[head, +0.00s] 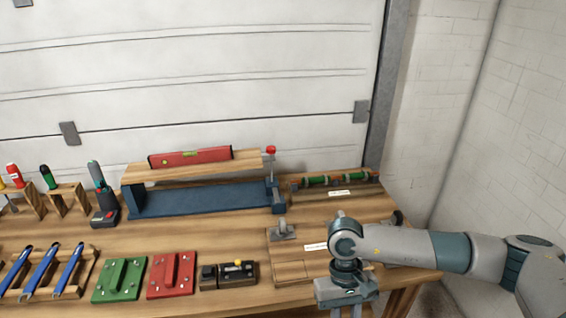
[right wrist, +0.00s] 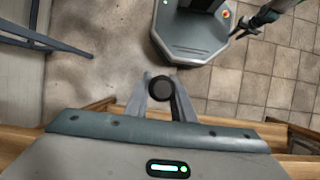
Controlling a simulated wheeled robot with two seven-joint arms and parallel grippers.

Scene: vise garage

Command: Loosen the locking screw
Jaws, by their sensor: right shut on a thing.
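My right gripper (right wrist: 160,94) is shut on a dark round knob (right wrist: 161,89), which shows end-on between its two fingertips in the right wrist view. This knob looks like the head of the locking screw; its shaft is hidden. In the head view my right gripper (head: 345,304) points down at the bench's front right edge, and its fingertips are cut off by the frame. A wooden board fixture (head: 290,270) with a grey metal clamp lies just left of it, partly hidden by my arm. My left gripper (right wrist: 248,28) shows small at the top right of the right wrist view, away from the bench.
On the wooden bench (head: 140,250) stand a blue rack with a red level (head: 190,158), green (head: 119,280) and red (head: 171,275) blocks, a black box (head: 229,275), and blue-handled tools (head: 42,268). A green-roller holder (head: 335,181) is at the back right. Tiled floor lies in front.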

